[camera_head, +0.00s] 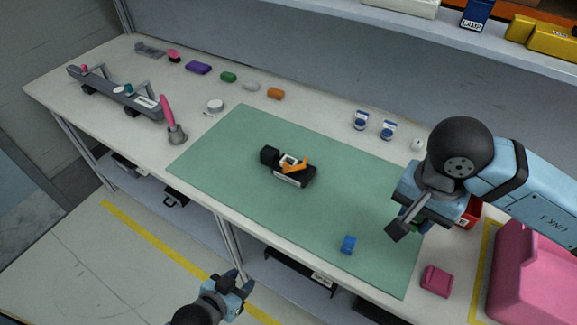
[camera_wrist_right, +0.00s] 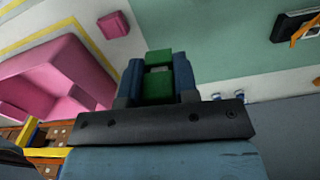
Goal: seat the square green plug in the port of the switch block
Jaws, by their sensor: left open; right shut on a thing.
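The switch block (camera_head: 293,181) is black with an orange lever and a pale part on top, and lies on the green mat. A corner of it also shows at the upper right of the right wrist view (camera_wrist_right: 283,27). My right gripper (camera_head: 408,226) is above the right side of the mat, well apart from the block. In the right wrist view it is shut on the square green plug (camera_wrist_right: 157,89), which sits between the blue fingers. In the head view the plug is mostly hidden by the gripper. My left gripper (camera_head: 236,284) is open and empty, off the table's front edge.
A pink bin (camera_head: 535,265) and red box stand at the right. Small coloured parts line the back; a grey rack (camera_head: 125,97) is at left.

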